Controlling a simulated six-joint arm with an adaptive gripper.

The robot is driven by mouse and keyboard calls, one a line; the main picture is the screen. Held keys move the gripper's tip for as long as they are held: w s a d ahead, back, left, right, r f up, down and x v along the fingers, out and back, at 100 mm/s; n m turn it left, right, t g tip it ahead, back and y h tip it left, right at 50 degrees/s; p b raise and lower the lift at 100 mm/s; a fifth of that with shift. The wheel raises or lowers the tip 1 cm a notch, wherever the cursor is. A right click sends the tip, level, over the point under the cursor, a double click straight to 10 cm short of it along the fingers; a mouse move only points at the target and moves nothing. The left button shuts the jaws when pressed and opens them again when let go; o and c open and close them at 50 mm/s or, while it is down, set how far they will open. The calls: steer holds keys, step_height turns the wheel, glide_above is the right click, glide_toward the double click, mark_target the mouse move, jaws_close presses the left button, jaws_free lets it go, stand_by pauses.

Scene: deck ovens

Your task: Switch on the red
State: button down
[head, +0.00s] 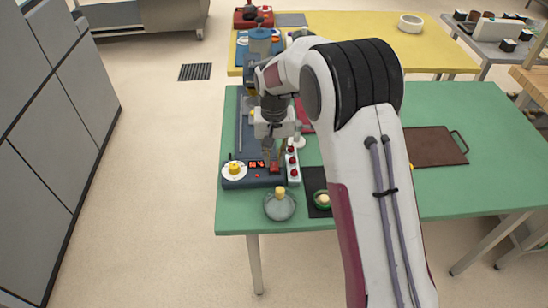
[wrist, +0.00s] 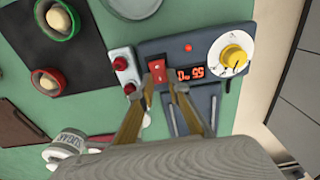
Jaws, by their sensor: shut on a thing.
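A red rocker switch (wrist: 157,71) sits on the front panel of a dark blue unit (wrist: 205,75), beside a red lit display (wrist: 190,73). In the head view the switch (head: 275,168) is at the panel's right end. My gripper (wrist: 160,84) points down at the panel, with its two fingertips on either side of the switch and closed on it. The gripper also shows in the head view (head: 272,158). I cannot tell which way the rocker is tipped. A yellow knob (wrist: 233,55) on a white dial is at the panel's other end.
A white strip with red knobs (wrist: 121,66) stands close beside the switch. A glass-like lid with a yellow knob (head: 280,206) is in front of the unit. A green bowl (head: 321,199) on a black mat and a brown tray (head: 430,146) lie to the right on the green table.

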steer(key=shift+d, duration=0.1)
steer(key=c, duration=1.9)
jaws_free()
steer(key=shift+s+t, duration=0.25)
steer(key=shift+t, duration=0.6)
steer(key=shift+s+t, duration=0.25)
steer(key=shift+t, duration=0.6)
steer(key=shift+s, duration=0.1)
steer(key=shift+r+t, duration=0.1)
steer(key=shift+t, duration=0.3)
steer(key=shift+s+d+r, duration=1.7)
steer(key=shift+s+r, duration=1.45)
steer(key=shift+r, duration=0.3)
steer(key=shift+s+d+r, duration=1.7)
steer(key=shift+s+r, duration=1.4)
steer(key=shift+r, duration=0.35)
steer(key=shift+s+d+r, duration=1.7)
steer(key=shift+s+r, duration=1.45)
steer(key=shift+r, duration=0.3)
